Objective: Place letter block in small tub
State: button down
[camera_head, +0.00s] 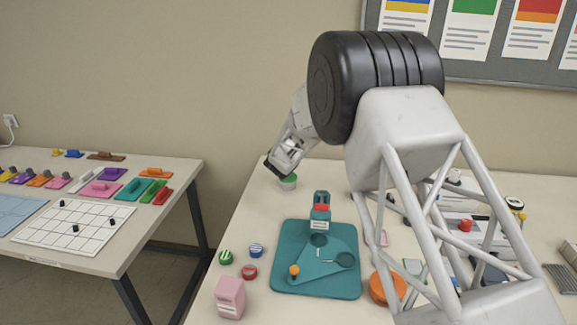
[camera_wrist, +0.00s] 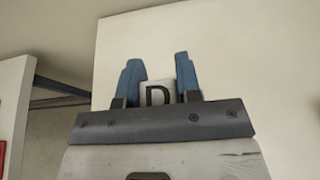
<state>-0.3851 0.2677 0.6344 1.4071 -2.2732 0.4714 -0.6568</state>
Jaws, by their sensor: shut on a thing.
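A white letter block (camera_wrist: 157,94) with a black D shows in the wrist view between the two blue fingers of my gripper (camera_wrist: 158,72). My gripper is shut on it. In the head view my gripper (camera_head: 273,170) is at the far left part of the right-hand table, and the block cannot be made out there. A small round green and whitish tub (camera_head: 288,182) stands on the table just right of and below the gripper. I cannot tell the exact gap between them. An orange round container (camera_head: 387,289) stands nearer the front, partly behind my arm.
A teal board (camera_head: 345,285) with a teal device lies mid-table. Green, blue and red round pieces and a pink box (camera_head: 230,297) stand left of it. My arm hides part of the cluttered right side. A second table (camera_head: 187,165) stands left, across a gap.

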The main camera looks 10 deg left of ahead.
jog(key=shift+f, duration=1.7)
jog(key=shift+f, duration=0.15)
jog(key=c, duration=0.8)
grip_release()
jog(key=shift+s, duration=0.1)
jog(key=shift+v, duration=0.75)
jog(key=v, duration=1)
jog(key=shift+s+r, duration=0.15)
jog(key=shift+r, duration=0.1)
